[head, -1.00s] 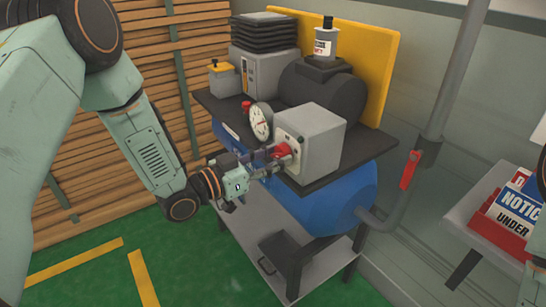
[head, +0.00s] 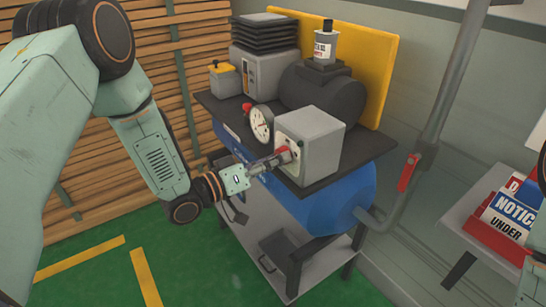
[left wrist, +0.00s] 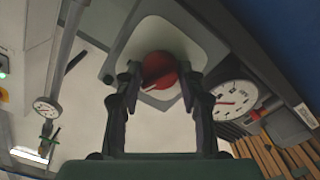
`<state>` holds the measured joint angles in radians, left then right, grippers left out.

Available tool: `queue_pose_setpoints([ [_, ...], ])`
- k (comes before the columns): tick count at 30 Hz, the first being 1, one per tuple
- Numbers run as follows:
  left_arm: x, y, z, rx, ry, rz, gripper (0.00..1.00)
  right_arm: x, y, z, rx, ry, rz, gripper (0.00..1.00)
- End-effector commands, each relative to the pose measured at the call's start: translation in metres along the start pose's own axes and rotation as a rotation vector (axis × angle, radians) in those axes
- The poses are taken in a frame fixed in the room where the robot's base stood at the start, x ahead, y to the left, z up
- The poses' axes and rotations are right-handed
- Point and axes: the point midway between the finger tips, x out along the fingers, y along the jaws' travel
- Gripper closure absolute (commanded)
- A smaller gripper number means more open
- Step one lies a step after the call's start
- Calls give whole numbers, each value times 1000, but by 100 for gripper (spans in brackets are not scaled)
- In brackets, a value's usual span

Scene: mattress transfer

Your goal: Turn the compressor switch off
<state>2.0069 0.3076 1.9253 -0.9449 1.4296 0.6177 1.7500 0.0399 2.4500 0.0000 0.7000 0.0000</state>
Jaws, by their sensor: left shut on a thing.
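The compressor's red switch knob (head: 283,150) is on the front of a grey control box (head: 322,145) on the blue compressor (head: 335,205). My left gripper (head: 279,158) reaches it from the left and is shut on the knob. In the left wrist view, the knob (left wrist: 158,66) sits between the two fingertips (left wrist: 160,78), in front of a pale switch plate (left wrist: 185,40). A thin slanted mark shows on the knob. The fingers partly hide the knob in the head view. My right gripper is not in view.
A white pressure gauge (head: 261,123) stands close to the left of the control box. A pipe with a red valve handle (head: 408,172) rises at the right. A side table (head: 462,215) holds a red tray with signs. Green floor lies open at lower left.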

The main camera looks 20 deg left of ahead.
Motion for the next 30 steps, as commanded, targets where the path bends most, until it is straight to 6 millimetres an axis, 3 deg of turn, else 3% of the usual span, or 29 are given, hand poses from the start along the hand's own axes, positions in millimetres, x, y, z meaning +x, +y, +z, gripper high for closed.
queue_pose_setpoints([
  [15, 0, 2, 0, -347, -4, 2, 92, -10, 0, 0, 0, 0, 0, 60],
  [30, 0, 2, 0, -421, -3, 3, 92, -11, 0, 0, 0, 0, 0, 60],
])
